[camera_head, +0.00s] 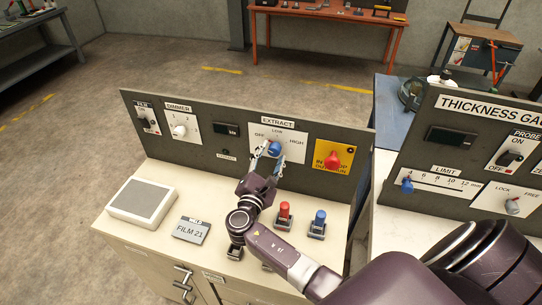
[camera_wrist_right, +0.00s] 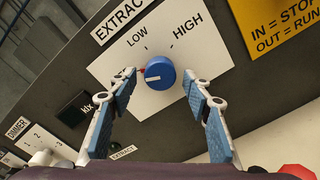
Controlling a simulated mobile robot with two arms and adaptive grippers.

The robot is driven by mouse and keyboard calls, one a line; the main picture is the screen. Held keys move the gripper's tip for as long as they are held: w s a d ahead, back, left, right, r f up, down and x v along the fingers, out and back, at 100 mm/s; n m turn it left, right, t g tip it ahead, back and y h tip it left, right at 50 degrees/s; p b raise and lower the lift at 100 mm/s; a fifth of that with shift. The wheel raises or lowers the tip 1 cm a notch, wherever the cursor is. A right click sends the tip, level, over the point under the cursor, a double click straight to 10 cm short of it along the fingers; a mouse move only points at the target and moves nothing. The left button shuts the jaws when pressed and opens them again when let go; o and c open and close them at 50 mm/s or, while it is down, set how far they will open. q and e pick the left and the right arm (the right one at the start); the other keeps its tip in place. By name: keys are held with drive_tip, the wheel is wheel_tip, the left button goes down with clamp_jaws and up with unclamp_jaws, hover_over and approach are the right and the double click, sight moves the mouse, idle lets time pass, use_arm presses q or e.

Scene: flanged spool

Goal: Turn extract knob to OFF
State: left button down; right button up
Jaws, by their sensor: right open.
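The EXTRACT knob is a round blue knob (camera_head: 274,147) on a white plate of the grey console panel, labelled OFF, LOW and HIGH. In the right wrist view the knob (camera_wrist_right: 159,73) is between the two fingertips of my open right gripper (camera_wrist_right: 160,82), with a gap on the right; the left fingertip is very close, and contact is unclear. A short white mark shows on the knob's left side, with a red spot at its left edge. LOW and HIGH are readable there; OFF is hidden. In the head view my right gripper (camera_head: 266,160) is just below the knob.
A yellow plate with a red button (camera_head: 332,160) is right of the knob. A white dimmer knob (camera_head: 180,130) is left. Red (camera_head: 284,214) and blue (camera_head: 318,222) handled parts stand on the console top, near my right arm. A grey pad (camera_head: 142,202) lies left.

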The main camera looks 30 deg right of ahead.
drive_tip(key=v, duration=1.2)
idle(0.3)
